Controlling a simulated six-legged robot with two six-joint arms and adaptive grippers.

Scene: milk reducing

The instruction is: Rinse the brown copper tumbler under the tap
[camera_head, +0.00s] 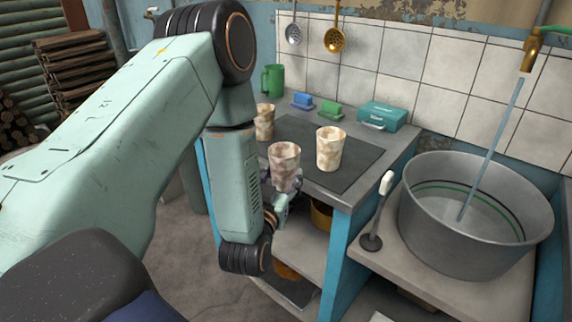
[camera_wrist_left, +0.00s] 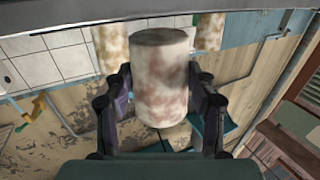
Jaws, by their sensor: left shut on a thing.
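A mottled tumbler (camera_head: 285,168), pinkish brown and cream rather than plain copper, is upright in my left gripper (camera_head: 282,196) near the counter's front edge. In the left wrist view the same tumbler (camera_wrist_left: 160,78) sits between the two fingers of the left gripper (camera_wrist_left: 160,100), which are shut on it. A brass tap (camera_head: 532,50) on the right pours a stream of water (camera_head: 490,145) into a large grey metal basin (camera_head: 462,235). The held tumbler is well to the left of the stream. My right gripper is not in view.
Two similar mottled tumblers stand on the counter, one on the dark mat (camera_head: 331,150) and one farther left (camera_head: 264,122). A teal box (camera_head: 381,117), a green mug (camera_head: 273,80) and blue and green blocks stand behind. A white-handled plunger-like tool (camera_head: 378,215) stands left of the basin.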

